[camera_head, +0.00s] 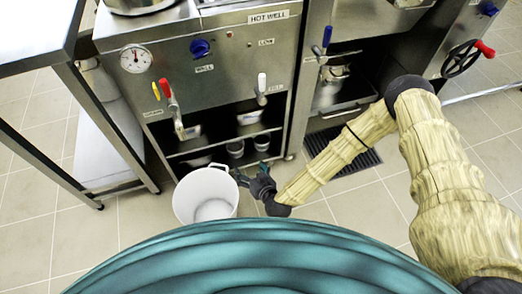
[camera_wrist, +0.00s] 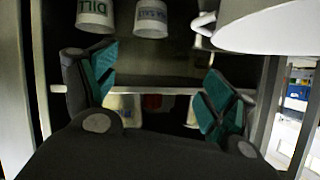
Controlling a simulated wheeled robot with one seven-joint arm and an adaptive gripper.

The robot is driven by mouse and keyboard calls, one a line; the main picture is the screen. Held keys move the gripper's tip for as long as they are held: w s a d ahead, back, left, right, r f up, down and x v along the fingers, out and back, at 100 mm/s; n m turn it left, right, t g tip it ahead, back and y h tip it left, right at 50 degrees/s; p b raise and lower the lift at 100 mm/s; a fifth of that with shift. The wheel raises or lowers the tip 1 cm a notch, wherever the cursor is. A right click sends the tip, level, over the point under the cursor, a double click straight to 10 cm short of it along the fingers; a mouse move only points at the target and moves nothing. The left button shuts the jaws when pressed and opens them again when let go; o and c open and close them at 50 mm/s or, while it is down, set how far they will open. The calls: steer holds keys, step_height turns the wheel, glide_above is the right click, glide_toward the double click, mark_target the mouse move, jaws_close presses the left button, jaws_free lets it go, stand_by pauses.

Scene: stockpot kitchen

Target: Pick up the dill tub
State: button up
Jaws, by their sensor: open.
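The dill tub (camera_wrist: 96,14) is a small pale tub with green lettering that reads DILL upside down, at the top left of the wrist view and cut by the edge. In the head view it seems to be the right-hand small tub (camera_head: 262,142) on the cabinet's low shelf. My gripper (camera_wrist: 158,92) has its teal finger pads wide apart with nothing between them. In the head view my gripper (camera_head: 252,173) is in front of the cabinet opening, just right of the white bucket, apart from the tubs.
A similar lettered tub (camera_wrist: 151,18) stands beside the dill tub. A large white bucket (camera_head: 206,190) stands on the floor close to my gripper. A pale shelf edge (camera_wrist: 150,89) crosses the wrist view. Levers with red (camera_head: 169,92) and white handles jut from the cabinet above.

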steer(key=w+d+f+t+h+b, duration=0.2)
steer(key=w+f+t+b, duration=0.1)
steer(key=w+f+b, duration=0.4)
steer(key=m+t+h+b, duration=0.2)
steer(key=t+b, duration=0.1)
steer(key=b, duration=0.4)
glide_toward(263, 145)
steer(key=w, duration=0.4)
steer(key=w+b, duration=0.1)
steer(key=w, duration=0.1)
steer(key=w+a+b, duration=0.1)
steer(key=w, duration=0.1)
steer(key=shift+w+r, duration=0.2)
steer(key=shift+w, duration=0.2)
steer(key=w+b, duration=0.2)
steer(key=w+f+b, duration=0.1)
steer(key=shift+w+a, duration=0.3)
steer(key=shift+a, duration=0.1)
steer(key=shift+w+a+r+b, duration=0.1)
steer(key=shift+w+r+b, duration=0.2)
steer(key=shift+w, duration=0.5)
steer(key=c, duration=0.7)
